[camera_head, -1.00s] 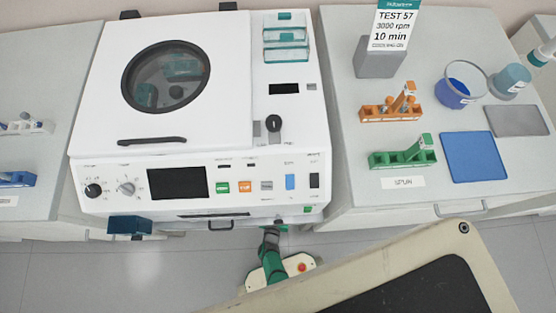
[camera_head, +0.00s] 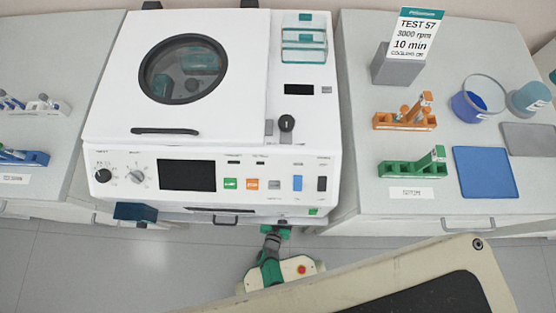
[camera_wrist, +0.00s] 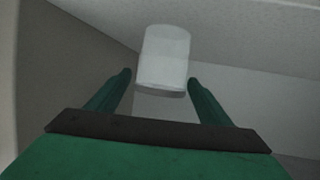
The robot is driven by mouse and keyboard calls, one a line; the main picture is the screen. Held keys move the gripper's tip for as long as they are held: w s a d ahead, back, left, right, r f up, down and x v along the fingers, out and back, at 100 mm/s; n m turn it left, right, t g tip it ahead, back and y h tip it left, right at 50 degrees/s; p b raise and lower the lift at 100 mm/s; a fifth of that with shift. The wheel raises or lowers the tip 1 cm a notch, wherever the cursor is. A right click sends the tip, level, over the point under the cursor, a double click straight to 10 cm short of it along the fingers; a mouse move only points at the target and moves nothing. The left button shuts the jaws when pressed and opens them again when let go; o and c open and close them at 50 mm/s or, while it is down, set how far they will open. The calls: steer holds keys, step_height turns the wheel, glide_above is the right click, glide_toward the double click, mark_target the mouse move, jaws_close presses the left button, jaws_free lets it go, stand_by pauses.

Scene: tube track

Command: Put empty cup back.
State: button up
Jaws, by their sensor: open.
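A whitish, translucent cup (camera_wrist: 163,58) shows in the wrist view, beyond and between the fingertips of my gripper (camera_wrist: 158,78). The two green fingers stand apart, one at each side of the cup's lower end. I cannot tell whether they touch it, and I see no grip on it. A pale surface lies behind the cup. In the head view my green and grey arm (camera_head: 270,262) reaches down in front of the white centrifuge (camera_head: 120,95). The fingers and this cup cannot be made out there.
The centrifuge lid is down. On the right bench stand an orange rack (camera_head: 404,121), a green rack (camera_head: 400,169), a blue mat (camera_head: 484,172), a clear bucket with blue contents (camera_head: 470,106) and a grey sign holder (camera_head: 397,68). A dark blue box (camera_head: 135,212) juts out at the centrifuge's lower left.

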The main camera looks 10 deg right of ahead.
steer(key=v, duration=0.9)
stand_by(0.4)
